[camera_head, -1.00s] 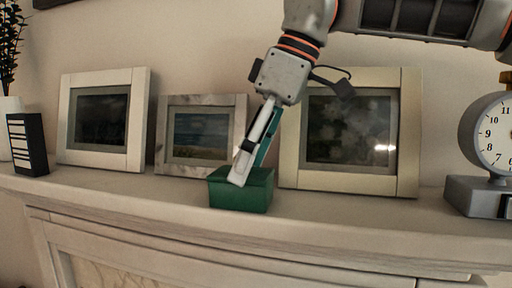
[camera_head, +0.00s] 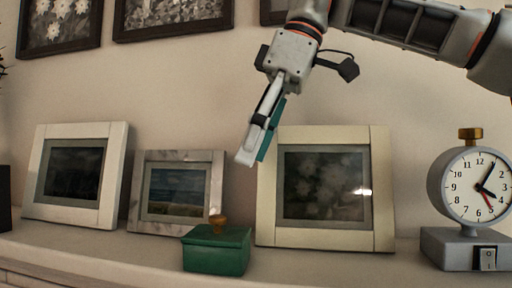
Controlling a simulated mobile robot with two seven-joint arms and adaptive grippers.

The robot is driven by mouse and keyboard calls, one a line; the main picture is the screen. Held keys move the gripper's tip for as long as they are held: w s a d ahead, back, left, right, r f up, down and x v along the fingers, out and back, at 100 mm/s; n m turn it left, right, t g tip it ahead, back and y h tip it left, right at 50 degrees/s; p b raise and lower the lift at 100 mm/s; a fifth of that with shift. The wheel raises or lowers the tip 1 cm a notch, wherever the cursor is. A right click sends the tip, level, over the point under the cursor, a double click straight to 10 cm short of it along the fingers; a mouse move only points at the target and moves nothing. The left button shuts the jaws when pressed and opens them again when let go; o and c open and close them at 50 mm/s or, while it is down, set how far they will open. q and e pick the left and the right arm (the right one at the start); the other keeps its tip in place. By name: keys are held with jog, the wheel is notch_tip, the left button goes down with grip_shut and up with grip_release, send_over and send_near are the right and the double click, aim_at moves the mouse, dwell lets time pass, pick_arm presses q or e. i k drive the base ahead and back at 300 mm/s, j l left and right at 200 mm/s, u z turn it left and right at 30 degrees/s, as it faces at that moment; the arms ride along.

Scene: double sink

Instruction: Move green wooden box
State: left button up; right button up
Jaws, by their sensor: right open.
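The green wooden box (camera_head: 216,251) stands closed on the mantel shelf, with a small brown knob on its lid. It is in front of the gap between the small grey frame and the cream frame. My right gripper (camera_head: 252,160) hangs from the upper right, pointing down and slightly left. It is open and empty, above the box and clearly apart from it. My left gripper is not in view.
Behind the box lean a white frame (camera_head: 118,180), a small grey marbled frame (camera_head: 215,187) and a cream frame (camera_head: 380,205). A clock (camera_head: 463,190) stands at the right. The shelf (camera_head: 345,270) is clear between box and clock.

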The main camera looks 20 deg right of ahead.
aim_at(228, 261)
jog(key=k, duration=1)
